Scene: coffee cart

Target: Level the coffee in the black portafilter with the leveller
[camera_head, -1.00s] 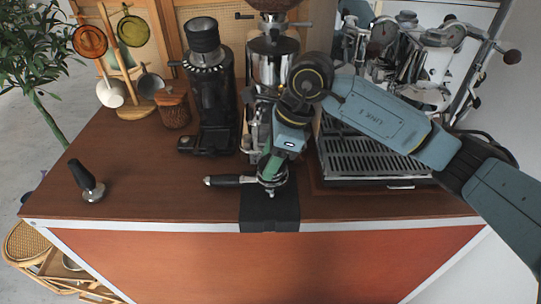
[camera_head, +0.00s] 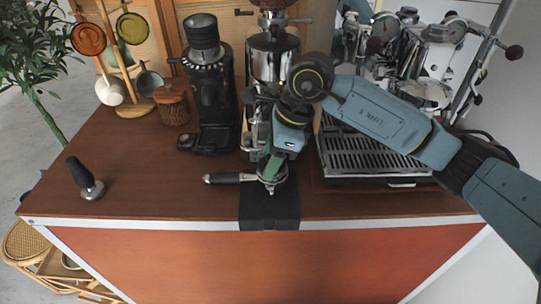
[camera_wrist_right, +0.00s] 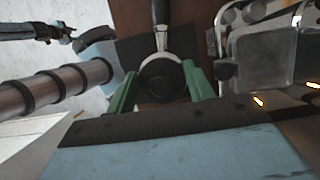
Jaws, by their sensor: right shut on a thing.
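The black portafilter lies on the counter, its dark handle (camera_head: 230,179) pointing left in the head view and its round metal head at the black mat. The handle (camera_wrist_right: 160,14) points to the top of the right wrist view. My right gripper (camera_head: 272,172) is over the portafilter head, its green fingers pointing down. In the wrist view the fingers are shut around the round dark leveller (camera_wrist_right: 161,79), which sits at the portafilter head and hides the coffee. A blue arm part with a dark end, seemingly my left arm, shows small at the wrist view's top left; its jaws are unclear.
A black mat (camera_head: 268,212) lies at the counter's front edge. A black-handled tamper (camera_head: 87,181) stands at the left. A black grinder (camera_head: 211,95) and a chrome grinder (camera_head: 268,62) stand behind. A drip tray (camera_head: 370,155) is at the right. The left counter is mostly clear.

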